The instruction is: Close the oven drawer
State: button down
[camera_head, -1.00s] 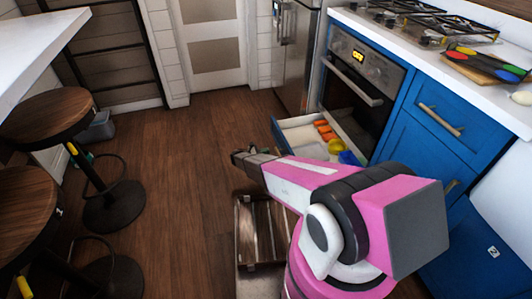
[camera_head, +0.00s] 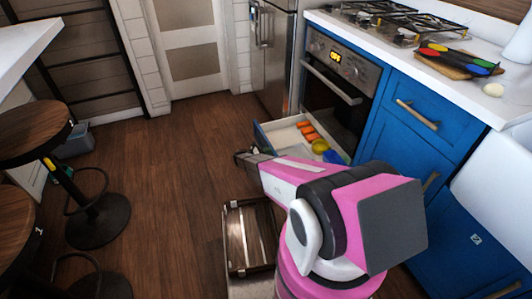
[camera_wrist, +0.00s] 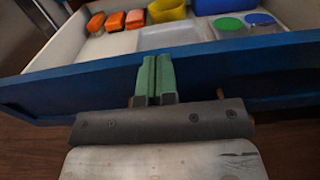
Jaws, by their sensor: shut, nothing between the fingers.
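The oven drawer (camera_head: 294,133) is pulled out below the oven (camera_head: 336,82). It has a blue front and white inner walls. Its blue front panel (camera_wrist: 220,75) fills the middle of the wrist view. Inside lie several orange items (camera_head: 307,131), a yellow container (camera_head: 320,146) and a blue item (camera_head: 333,156). My gripper (camera_head: 243,158) is beside the outer face of the drawer front. In the wrist view its green fingertips (camera_wrist: 156,75) are together and empty, at the panel's outer face. I cannot tell whether they touch it.
A wooden crate (camera_head: 226,238) stands on the floor near my base. Bar stools (camera_head: 30,133) stand at the left. Blue cabinets (camera_head: 415,117) and the fridge (camera_head: 272,55) flank the oven. Open wooden floor (camera_head: 170,180) lies left of the drawer.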

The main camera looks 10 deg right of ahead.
jog(key=w+d, duration=0.3)
jog(key=d, duration=1.2)
jog(key=w+d, duration=0.3)
jog(key=d, duration=1.2)
jog(key=shift+d, duration=0.4)
jog(key=shift+a, duration=0.1)
